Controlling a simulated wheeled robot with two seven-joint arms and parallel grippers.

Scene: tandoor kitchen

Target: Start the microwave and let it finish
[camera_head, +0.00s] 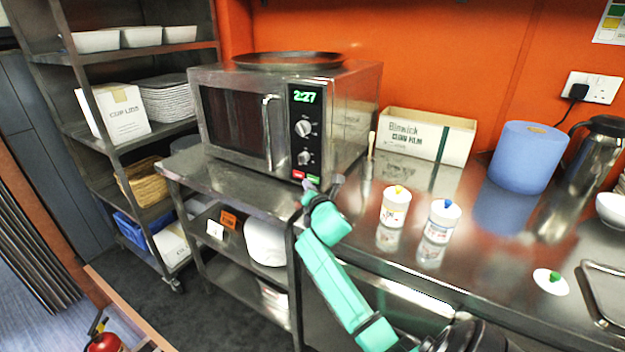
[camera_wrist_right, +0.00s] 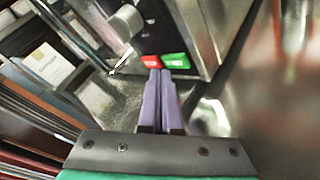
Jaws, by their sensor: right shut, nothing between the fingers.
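The steel microwave (camera_head: 342,108) stands on a metal table with its door (camera_head: 234,122) shut. Its green display (camera_head: 303,96) reads 2:27. Two knobs sit below the display, with a red button (camera_head: 298,175) and a green button (camera_head: 313,179) at the bottom of the panel. My right gripper (camera_head: 311,186) is just below the buttons, shut and empty. In the right wrist view its purple fingertips (camera_wrist_right: 160,72) are close under the red button (camera_wrist_right: 149,62) and green button (camera_wrist_right: 176,60). I cannot tell whether they touch. My left gripper is not in view.
A dark round tray (camera_head: 290,61) lies on top of the microwave. A cardboard box (camera_head: 428,135), two white bottles (camera_head: 395,208) (camera_head: 438,222) and a blue paper roll (camera_head: 526,158) stand on the counter at right. A shelf rack (camera_head: 75,130) stands at left.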

